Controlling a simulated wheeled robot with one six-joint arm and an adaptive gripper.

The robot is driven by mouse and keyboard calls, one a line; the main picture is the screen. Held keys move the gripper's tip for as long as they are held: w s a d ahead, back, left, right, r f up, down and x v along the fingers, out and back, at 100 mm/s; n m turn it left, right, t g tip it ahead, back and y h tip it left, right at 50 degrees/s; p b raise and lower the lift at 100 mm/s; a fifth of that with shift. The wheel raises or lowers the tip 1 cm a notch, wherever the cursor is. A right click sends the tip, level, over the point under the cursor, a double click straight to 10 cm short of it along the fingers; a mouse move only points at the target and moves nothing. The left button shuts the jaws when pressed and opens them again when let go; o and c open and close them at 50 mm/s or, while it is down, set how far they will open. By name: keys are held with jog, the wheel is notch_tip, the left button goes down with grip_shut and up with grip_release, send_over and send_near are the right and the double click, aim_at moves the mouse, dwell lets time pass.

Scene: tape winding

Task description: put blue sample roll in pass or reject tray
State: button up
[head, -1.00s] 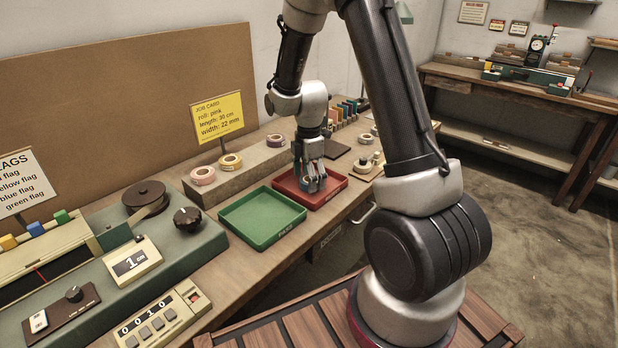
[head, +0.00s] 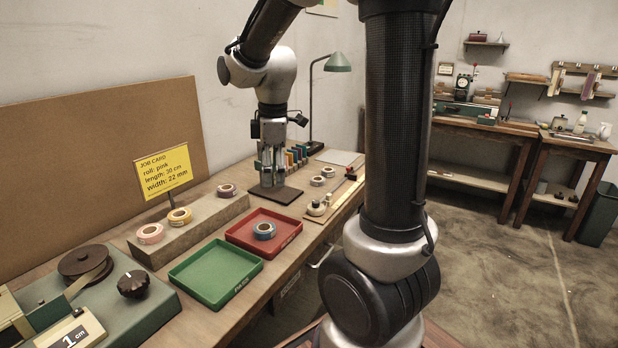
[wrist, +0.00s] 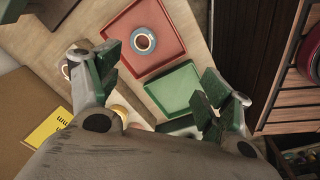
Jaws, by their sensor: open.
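The blue sample roll (head: 264,231) lies flat in the red tray (head: 246,222), near its middle. It also shows in the red tray in the wrist view (wrist: 143,40). The green tray (head: 216,292), marked PASS on its front rim, is empty and stands in front of the red one. My gripper (head: 272,180) is above the table behind the red tray, over a dark mat. In the wrist view my gripper (wrist: 158,88) has its fingers spread wide with nothing between them. The gripper is clear of the roll.
A raised block (head: 195,226) on the left carries several tape rolls below a yellow job card (head: 163,171). A winding machine (head: 110,297) stands at the front left. Small rolls and a wooden stand (head: 336,196) are right of my gripper. A lamp (head: 335,63) stands behind.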

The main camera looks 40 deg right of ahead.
jog(key=s+r+m+t, duration=0.1)
jog(key=s+r+m, duration=0.2)
jog(key=s+m, duration=0.3)
jog(key=s+r+m+t, duration=0.2)
jog(key=s+m, duration=0.4)
jog(key=s, duration=0.6)
jog(key=shift+s+d+r+m, duration=0.3)
jog(key=shift+s+d+r, duration=0.1)
jog(key=shift+r, duration=0.1)
